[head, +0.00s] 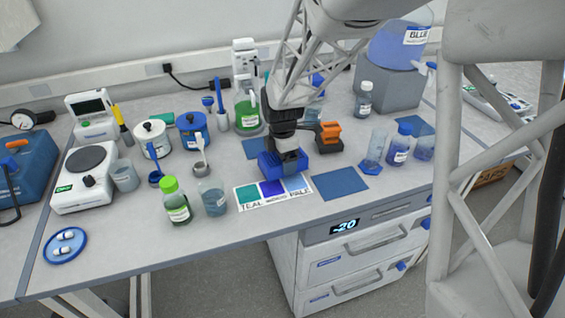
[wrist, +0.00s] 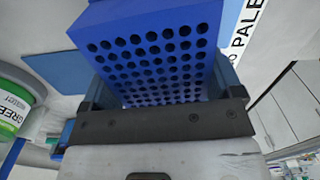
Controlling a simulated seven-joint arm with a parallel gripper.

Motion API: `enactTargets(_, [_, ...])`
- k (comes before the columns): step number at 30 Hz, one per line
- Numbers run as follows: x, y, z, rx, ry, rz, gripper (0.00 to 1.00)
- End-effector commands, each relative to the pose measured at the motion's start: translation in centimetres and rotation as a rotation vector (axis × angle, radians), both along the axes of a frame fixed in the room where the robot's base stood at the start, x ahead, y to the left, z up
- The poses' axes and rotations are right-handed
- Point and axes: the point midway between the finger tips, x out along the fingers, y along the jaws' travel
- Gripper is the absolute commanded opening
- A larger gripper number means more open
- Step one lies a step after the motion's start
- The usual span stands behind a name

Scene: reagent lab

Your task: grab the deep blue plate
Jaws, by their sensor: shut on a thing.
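The deep blue plate (head: 270,166) is a block with rows of round holes. It fills the middle of the wrist view (wrist: 150,25), between the two fingers. My gripper (head: 287,155) is shut on it, with a finger along each side in the wrist view (wrist: 165,98). In the head view the plate is just behind the colour card, partly covered by my gripper. I cannot tell whether it touches the table.
A card (head: 240,207) with teal, deep blue and pale swatches lies in front. A flat blue mat (head: 340,185) lies to its right. A beaker (head: 213,198) and green-capped bottle (head: 176,203) stand left; an orange-and-black tool (head: 329,135) sits close behind right.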

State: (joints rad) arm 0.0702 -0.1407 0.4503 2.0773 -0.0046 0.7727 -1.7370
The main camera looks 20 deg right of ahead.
Motion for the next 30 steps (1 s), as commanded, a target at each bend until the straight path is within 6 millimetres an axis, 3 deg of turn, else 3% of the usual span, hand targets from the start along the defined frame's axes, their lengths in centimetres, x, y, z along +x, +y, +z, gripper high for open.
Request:
enactTargets(3, [-0.1, 0.0, 1.6, 0.000, -0.001, 0.000, 0.62])
enactTargets(30, [-13.4, 0.9, 2.6, 0.000, -0.001, 0.000, 0.62])
